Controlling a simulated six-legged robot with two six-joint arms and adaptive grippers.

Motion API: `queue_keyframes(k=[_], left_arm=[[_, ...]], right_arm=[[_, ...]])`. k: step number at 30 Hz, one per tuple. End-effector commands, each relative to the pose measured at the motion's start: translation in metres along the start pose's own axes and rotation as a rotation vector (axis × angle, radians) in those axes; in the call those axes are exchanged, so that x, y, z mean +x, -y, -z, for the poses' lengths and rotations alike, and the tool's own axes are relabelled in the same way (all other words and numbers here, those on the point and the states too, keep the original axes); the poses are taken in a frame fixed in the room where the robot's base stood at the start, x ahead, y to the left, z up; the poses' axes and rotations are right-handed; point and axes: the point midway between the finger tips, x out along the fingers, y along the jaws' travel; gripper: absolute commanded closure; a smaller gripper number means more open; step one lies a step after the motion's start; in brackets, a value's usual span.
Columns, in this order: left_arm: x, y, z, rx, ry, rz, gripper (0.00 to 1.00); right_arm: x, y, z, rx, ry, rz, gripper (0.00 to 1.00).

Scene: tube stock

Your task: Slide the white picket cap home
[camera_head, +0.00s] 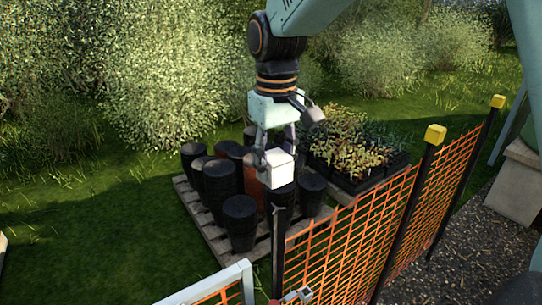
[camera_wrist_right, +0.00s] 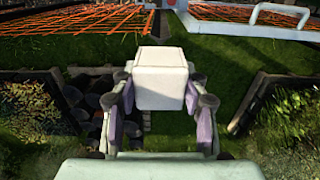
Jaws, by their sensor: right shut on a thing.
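The white picket cap (camera_head: 278,172) is a pale block held in my right gripper (camera_head: 277,157). In the right wrist view the cap (camera_wrist_right: 160,80) sits between the two fingers of the gripper (camera_wrist_right: 160,100), which close on its sides. A dark fence post (camera_head: 278,255) with a bare top stands below the cap in the head view. The cap appears above the post top, with a small gap in the picture; their depth relation is hard to tell. My left gripper is not in view.
Orange mesh fencing (camera_head: 330,250) runs right to posts with yellow caps (camera_head: 435,134). A pale metal gate frame (camera_head: 215,285) is at the bottom. Behind, a wooden pallet (camera_head: 196,212) carries black pots (camera_head: 239,222) and plant trays (camera_head: 355,183). Open grass lies left.

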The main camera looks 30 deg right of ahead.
Motion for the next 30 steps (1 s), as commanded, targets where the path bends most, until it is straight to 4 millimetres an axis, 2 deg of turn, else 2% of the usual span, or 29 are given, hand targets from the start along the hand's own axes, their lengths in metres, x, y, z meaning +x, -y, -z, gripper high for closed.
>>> queue_keyframes(k=[8, 21, 30], left_arm=[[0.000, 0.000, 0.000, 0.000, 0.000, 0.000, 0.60], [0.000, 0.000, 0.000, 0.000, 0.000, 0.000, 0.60], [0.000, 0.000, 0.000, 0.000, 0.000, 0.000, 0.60]], right_arm=[[0.009, 0.000, -0.005, 0.000, 0.002, 0.000, 0.72], [0.049, 0.000, -0.005, 0.000, 0.002, 0.000, 0.72], [0.058, -0.001, -0.003, 0.000, 0.000, 0.000, 0.72]])
